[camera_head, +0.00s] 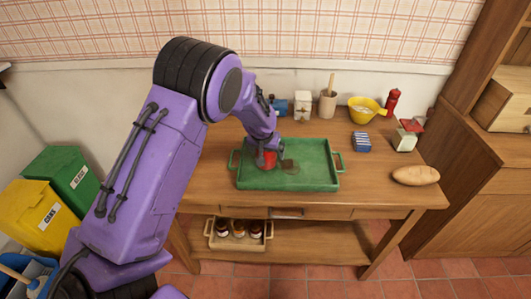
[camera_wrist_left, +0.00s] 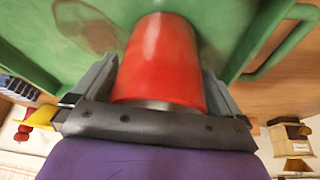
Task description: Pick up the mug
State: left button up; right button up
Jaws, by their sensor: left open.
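A red mug (camera_wrist_left: 162,62) fills the middle of the left wrist view, between the two fingers of my left gripper (camera_wrist_left: 158,85). The fingers are open, one on each side of it; whether they touch it is not clear. In the head view the mug (camera_head: 267,159) stands at the left part of a green tray (camera_head: 312,180). My left gripper (camera_head: 266,152) is over it from above and hides part of it. The mug's handle is not visible. My right gripper is not in view.
Behind the tray stand a white box (camera_head: 302,103), a utensil crock (camera_head: 327,104), a yellow bowl (camera_head: 365,109) and a red bottle (camera_head: 392,101). A blue striped item (camera_head: 361,142), a small carton (camera_head: 404,141) and a bread loaf (camera_head: 415,176) lie right of it.

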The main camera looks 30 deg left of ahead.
pick_arm(q)
jog(key=shift+r, duration=0.1)
jog(key=c, duration=1)
jog(key=shift+c, duration=0.2)
